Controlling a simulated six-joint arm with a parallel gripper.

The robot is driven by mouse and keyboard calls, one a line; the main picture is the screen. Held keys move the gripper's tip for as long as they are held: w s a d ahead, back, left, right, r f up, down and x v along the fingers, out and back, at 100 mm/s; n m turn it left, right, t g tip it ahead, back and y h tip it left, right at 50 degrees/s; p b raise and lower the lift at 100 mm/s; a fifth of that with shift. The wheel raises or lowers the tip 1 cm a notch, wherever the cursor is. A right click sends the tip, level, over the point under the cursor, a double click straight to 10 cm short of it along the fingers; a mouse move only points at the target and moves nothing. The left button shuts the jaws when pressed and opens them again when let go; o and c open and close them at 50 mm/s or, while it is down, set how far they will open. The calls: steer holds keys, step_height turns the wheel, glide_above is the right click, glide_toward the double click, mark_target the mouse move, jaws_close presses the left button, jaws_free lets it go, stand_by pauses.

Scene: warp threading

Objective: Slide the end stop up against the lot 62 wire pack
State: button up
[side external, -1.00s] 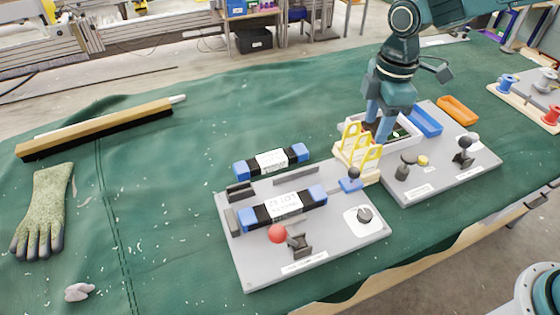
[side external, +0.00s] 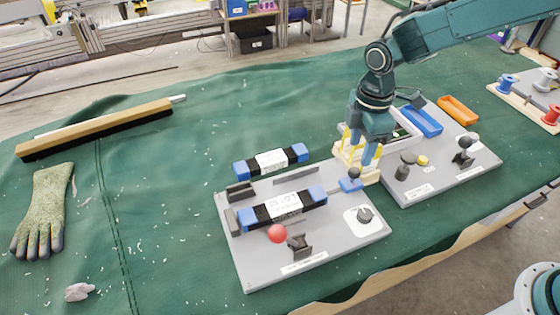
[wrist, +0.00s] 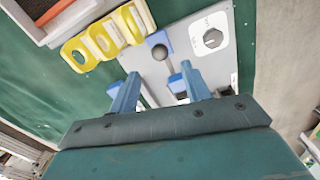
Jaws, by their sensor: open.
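The end stop is a blue block (side external: 349,185) with a dark ball knob, on a thin rail at the right of a grey fixture plate (side external: 320,246). In the wrist view its knob (wrist: 160,53) is just beyond my fingertips. The wire pack (side external: 281,208), dark with blue ends and a white label that seems to read LOT 62, lies on the plate left of the stop. A stretch of rail shows between them. My gripper (side external: 361,160) is open, pointing down behind the stop, close to the yellow loops. In the wrist view its fingers (wrist: 160,72) are apart and empty.
A second blue-ended pack (side external: 271,162) lies behind the plate. Yellow loops (wrist: 103,40) stand on a wooden block beside the stop. A red ball handle (side external: 277,233) and a dial (side external: 364,215) are on the plate. Another grey plate (side external: 440,185) with blue and orange trays is at right.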

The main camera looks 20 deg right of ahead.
mark_target(355, 169)
step_height(355, 169, down, 9)
steer(key=shift+f, duration=0.2)
stand_by(0.3)
steer(key=shift+c, duration=0.2)
jaws_close()
steer(key=shift+a, duration=3.05)
steer(key=shift+o, duration=0.2)
jaws_free()
steer(key=shift+r, duration=0.2)
